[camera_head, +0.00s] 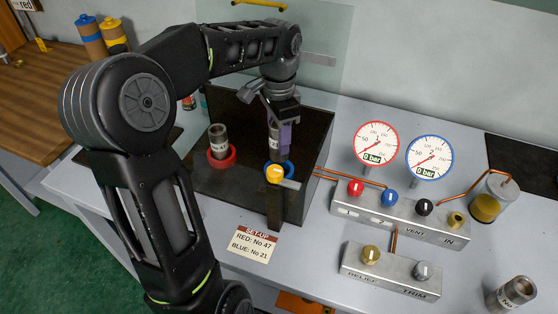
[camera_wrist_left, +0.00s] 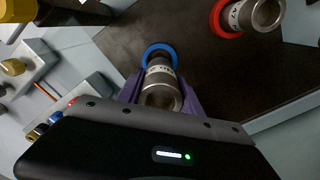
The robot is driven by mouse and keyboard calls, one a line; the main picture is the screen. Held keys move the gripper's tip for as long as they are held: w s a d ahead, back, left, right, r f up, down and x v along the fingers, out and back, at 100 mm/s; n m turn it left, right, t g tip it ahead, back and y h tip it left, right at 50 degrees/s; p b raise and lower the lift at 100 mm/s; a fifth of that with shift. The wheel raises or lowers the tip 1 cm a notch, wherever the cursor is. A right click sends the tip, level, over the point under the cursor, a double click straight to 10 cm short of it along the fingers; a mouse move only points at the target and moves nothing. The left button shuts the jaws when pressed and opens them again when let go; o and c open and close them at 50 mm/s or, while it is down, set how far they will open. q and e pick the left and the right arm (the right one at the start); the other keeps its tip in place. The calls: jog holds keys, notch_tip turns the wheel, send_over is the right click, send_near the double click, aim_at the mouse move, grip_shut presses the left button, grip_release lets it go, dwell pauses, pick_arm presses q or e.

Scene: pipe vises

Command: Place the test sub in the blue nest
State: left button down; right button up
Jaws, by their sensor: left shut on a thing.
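My left gripper (camera_head: 280,140), with purple fingers, is shut on a grey metal test sub (camera_head: 274,137) with a white "No" label; the number cannot be read. The sub is about upright over the blue nest (camera_head: 290,166) on the dark block. In the left wrist view the held sub (camera_wrist_left: 160,85) lines up with the blue ring (camera_wrist_left: 159,48), between the purple fingers. I cannot tell whether its lower end is inside the ring; a yellow knob covers part of the view. My right gripper is not in view.
Another sub (camera_head: 219,138) stands in the red nest (camera_head: 221,158). A third sub (camera_head: 513,291) stands at the lower right. A yellow knob (camera_head: 274,174) sits before the blue nest. A card (camera_head: 252,240) reads "RED: No 47, BLUE: No 21". Gauges and a valve manifold (camera_head: 400,215) stand right.

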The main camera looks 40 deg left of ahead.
aim_at(279, 157)
pick_arm(q)
jog(key=shift+f, duration=1.55)
jog(key=shift+f, duration=1.85)
jog(key=shift+f, duration=0.15)
jog(key=c, duration=0.8)
grip_release()
jog(key=shift+o, duration=0.2)
notch_tip(279, 157, up, 12)
jog(key=shift+r, duration=0.15)
